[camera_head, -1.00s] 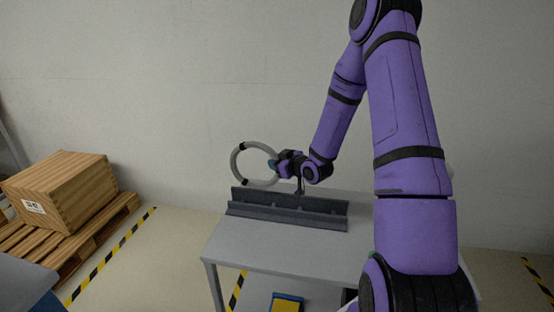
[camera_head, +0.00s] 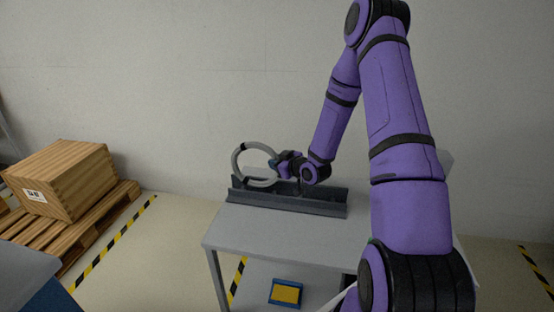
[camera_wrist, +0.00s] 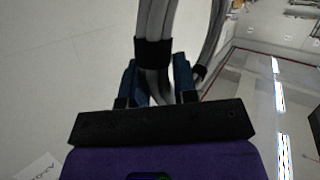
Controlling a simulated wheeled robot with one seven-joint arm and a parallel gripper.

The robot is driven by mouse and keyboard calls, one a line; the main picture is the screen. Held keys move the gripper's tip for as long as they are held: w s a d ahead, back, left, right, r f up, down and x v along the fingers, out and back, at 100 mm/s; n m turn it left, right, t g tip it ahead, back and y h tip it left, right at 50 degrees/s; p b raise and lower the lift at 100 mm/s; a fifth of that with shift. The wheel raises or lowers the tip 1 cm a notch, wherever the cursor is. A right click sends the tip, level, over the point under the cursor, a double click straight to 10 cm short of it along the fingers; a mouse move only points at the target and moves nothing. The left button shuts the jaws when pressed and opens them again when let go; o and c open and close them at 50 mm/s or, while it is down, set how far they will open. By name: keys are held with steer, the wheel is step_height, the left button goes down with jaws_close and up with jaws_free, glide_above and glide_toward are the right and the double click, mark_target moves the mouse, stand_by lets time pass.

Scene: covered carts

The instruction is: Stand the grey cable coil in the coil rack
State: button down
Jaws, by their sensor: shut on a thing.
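The grey cable coil (camera_head: 237,170) is a ring with black bands, held upright at the left end of the coil rack. My gripper (camera_head: 276,165) is shut on the coil's right side. In the wrist view the blue fingers of my gripper (camera_wrist: 157,85) close on the grey coil (camera_wrist: 155,20) just below a black band. The coil rack (camera_head: 290,202) is a long dark grey trough on the grey table. The coil's lower edge is at the rack's back wall in the picture; I cannot tell whether it touches the rack.
The grey table (camera_head: 270,236) has bare top in front of the rack. A blue and yellow bin (camera_head: 286,293) sits below it. A wooden crate (camera_head: 62,180) on a pallet (camera_head: 90,230) stands at the left. A wall (camera_head: 180,80) rises behind.

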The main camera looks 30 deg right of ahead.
steer(key=shift+f, duration=1.4)
steer(key=c, duration=0.8)
jaws_free()
steer(key=shift+f, duration=0.1)
steer(key=v, duration=1)
steer(key=shift+s, duration=0.35)
steer(key=shift+r, duration=0.25)
